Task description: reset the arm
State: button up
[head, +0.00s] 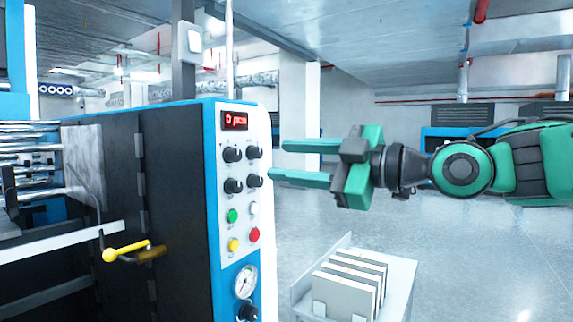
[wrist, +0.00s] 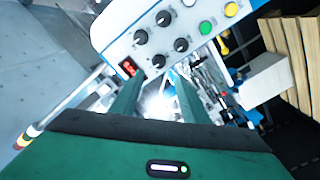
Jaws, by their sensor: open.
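My gripper (head: 303,162) is open and empty. Its two green fingers point left in the head view, just right of the machine's control panel (head: 240,142), apart from each other. I cannot tell whether the fingertips touch the panel. My arm stretches in from the right at about the height of the panel's knobs. In the wrist view my gripper (wrist: 158,90) points at the panel (wrist: 118,38), which shows several black knobs, a red display, and green and yellow buttons. Nothing is between the fingers.
The laminating machine fills the left side, with a yellow-handled lever (head: 125,250) and a pressure gauge (head: 245,280) on it. A white cart (head: 399,290) with several upright boards (head: 350,280) stands below my gripper. Open floor (head: 480,260) lies to the right.

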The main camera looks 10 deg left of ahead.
jog(key=w+d+f+m+t+h, duration=0.2)
jog(key=w+d+f+m+h, duration=0.4)
jog(key=d+f, duration=0.55)
jog(key=s+d+f+m+h, duration=0.1)
jog(key=d+f+m+h, duration=0.25)
jog(key=d+f, duration=0.4)
jog(key=s+d+f+m+h, duration=0.1)
jog(key=d+f+m+h, duration=0.3)
jog(key=d, duration=0.7)
jog(key=s+d+f+m+g+h, duration=0.3)
jog(key=s+d+f+m+g, duration=0.2)
jog(key=s+d+f+m, duration=0.8)
jog(key=s+d+f+m+g, duration=0.1)
jog(key=s+d+g, duration=0.1)
jog(key=s, duration=0.5)
jog(key=s+d+f+m+g, duration=0.1)
jog(key=s+d+g, duration=0.1)
jog(key=s+d, duration=0.2)
jog(key=s, duration=0.3)
jog(key=shift+d+f, duration=0.3)
jog(key=shift+f, duration=0.1)
jog(key=shift+m, duration=0.25)
jog(key=shift+c, duration=0.6)
